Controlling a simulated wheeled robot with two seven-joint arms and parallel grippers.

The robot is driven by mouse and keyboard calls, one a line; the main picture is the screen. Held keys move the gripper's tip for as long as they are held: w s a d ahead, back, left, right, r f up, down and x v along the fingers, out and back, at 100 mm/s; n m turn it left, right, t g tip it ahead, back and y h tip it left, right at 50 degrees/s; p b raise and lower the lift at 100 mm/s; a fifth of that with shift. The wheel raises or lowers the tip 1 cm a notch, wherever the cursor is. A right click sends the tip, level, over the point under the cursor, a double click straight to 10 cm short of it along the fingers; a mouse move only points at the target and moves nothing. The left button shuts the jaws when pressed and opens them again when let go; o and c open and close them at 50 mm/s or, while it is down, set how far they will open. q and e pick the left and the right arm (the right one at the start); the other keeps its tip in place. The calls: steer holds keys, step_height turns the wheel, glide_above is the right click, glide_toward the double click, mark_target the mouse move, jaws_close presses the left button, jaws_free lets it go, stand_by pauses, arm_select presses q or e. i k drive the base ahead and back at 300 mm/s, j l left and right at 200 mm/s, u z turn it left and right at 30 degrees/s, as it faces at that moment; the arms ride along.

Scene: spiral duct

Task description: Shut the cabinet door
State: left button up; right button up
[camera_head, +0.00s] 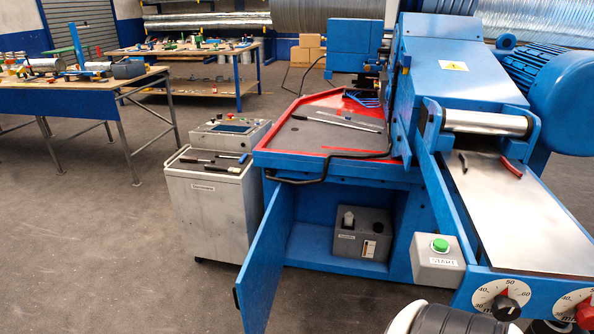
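The blue cabinet door (265,262) stands open under the machine's red-edged table. It swings out toward me from the left side of the cabinet opening. A small dark handle (237,298) sits on its free edge, low in the picture. The open cabinet (305,240) shows a blue floor and a grey box (362,240) with a bottle-like white top inside. Neither of my grippers shows. A white and dark rounded part at the bottom edge, right of centre, appears to be one of my arm links.
A grey control cart (205,205) with tools on top stands just left of the door. A green-button start box (438,258) and dials (502,298) sit on the machine at right. Workbenches (70,98) stand at back left. The floor (120,260) at front left is clear.

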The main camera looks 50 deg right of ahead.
mark_target(257, 283)
steer(key=i+j+z, duration=0.1)
steer(key=i+z, duration=0.15)
steer(key=z, duration=0.2)
steer(key=i+j+z, duration=0.25)
steer(key=z, duration=0.2)
steer(key=i+j+z, duration=0.2)
steer(key=z, duration=0.2)
steer(key=i+j+z, duration=0.15)
steer(key=j+z, duration=0.3)
steer(key=i+j+z, duration=0.1)
steer(key=j+z, duration=0.5)
steer(key=j, duration=0.15)
steer(key=k+j+z, duration=0.15)
steer(key=j, duration=0.15)
steer(key=k+j+z, duration=0.15)
steer(key=j, duration=0.15)
steer(key=k, duration=0.2)
